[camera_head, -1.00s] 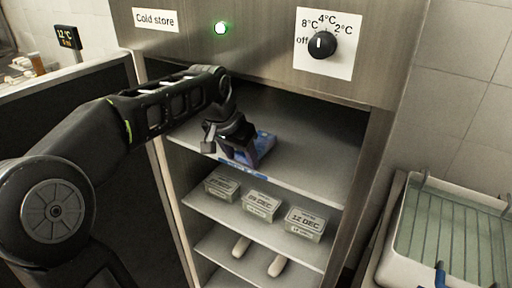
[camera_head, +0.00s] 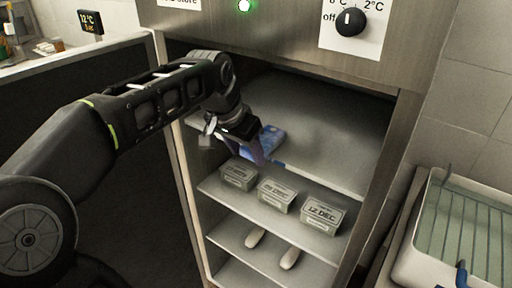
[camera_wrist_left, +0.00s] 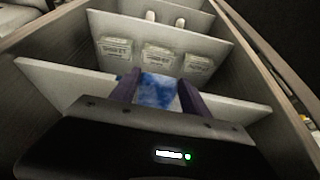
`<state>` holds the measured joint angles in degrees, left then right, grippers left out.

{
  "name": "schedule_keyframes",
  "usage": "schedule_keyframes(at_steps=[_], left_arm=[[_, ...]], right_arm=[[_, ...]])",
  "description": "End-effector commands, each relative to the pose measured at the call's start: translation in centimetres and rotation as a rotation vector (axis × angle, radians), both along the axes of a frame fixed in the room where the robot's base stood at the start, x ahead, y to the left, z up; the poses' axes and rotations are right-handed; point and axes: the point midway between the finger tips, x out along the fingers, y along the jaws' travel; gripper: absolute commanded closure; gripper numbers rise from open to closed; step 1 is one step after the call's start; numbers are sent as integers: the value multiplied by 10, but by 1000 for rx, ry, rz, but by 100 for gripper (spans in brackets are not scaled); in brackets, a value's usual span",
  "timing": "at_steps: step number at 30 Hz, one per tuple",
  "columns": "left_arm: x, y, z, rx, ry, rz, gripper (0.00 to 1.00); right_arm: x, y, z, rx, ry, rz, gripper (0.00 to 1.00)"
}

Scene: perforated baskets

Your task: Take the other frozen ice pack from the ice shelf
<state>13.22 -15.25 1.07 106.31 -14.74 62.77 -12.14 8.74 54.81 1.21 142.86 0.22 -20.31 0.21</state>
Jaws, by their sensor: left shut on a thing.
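The frozen ice pack (camera_head: 269,140) is a blue, flat pack at the front of the top shelf (camera_head: 310,125) of the cold store. My left gripper (camera_head: 258,156) reaches in from the left and is shut on the ice pack. In the left wrist view the blue and white pack (camera_wrist_left: 158,91) shows between the two purple fingers (camera_wrist_left: 158,94). Part of the pack is hidden behind the gripper in the head view. I cannot tell whether it still touches the shelf. My right gripper is not in view.
Several labelled boxes (camera_head: 277,194) stand on the shelf below, with two pale oblong items (camera_head: 290,259) under them. The open door (camera_head: 90,85) is at left. A white tray with a green ribbed inside (camera_head: 470,235) stands at right. A temperature knob (camera_head: 350,22) sits above.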

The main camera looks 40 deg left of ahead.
Motion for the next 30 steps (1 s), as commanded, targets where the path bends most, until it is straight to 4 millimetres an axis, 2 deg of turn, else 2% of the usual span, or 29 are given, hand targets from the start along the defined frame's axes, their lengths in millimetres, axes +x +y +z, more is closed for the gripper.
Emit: schedule_keyframes(at_steps=[1, 9, 18, 24, 30], left_arm=[[-10, 0, -2, 1, -5, 2, 95], [-63, 0, -2, 2, -5, 1, 95], [-112, -1, -1, 1, -4, -1, 95], [-128, -1, 0, 0, -2, -1, 95], [-129, -1, 0, 0, -1, -1, 95]], right_arm=[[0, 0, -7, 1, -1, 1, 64], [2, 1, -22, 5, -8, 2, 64], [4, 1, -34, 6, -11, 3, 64], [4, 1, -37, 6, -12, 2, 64], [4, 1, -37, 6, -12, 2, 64]])
